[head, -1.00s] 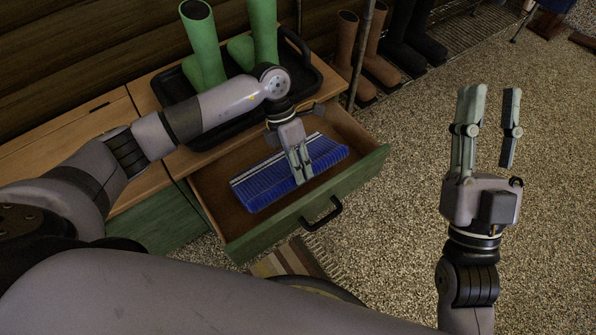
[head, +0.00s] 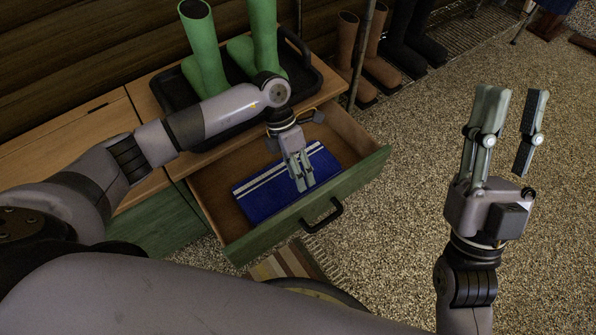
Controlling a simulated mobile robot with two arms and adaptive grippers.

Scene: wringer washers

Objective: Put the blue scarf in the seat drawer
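The blue scarf (head: 262,197), with pale stripes near its far edge, lies flat inside the open seat drawer (head: 362,184). The drawer has a green front with a dark handle. My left gripper (head: 305,188) points down into the drawer, over the scarf's right half. Its two fingers stand slightly apart, with blue cloth showing around them. Whether the fingertips touch the cloth is hard to tell. My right gripper (head: 513,95) is open and empty, raised over the carpet at the right.
Green boots (head: 204,50) stand in a black tray (head: 308,75) on the wooden bench top behind the drawer. Brown boots (head: 378,68) and black boots stand along the wall. A striped rug (head: 285,262) lies below the drawer. The carpet at right is clear.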

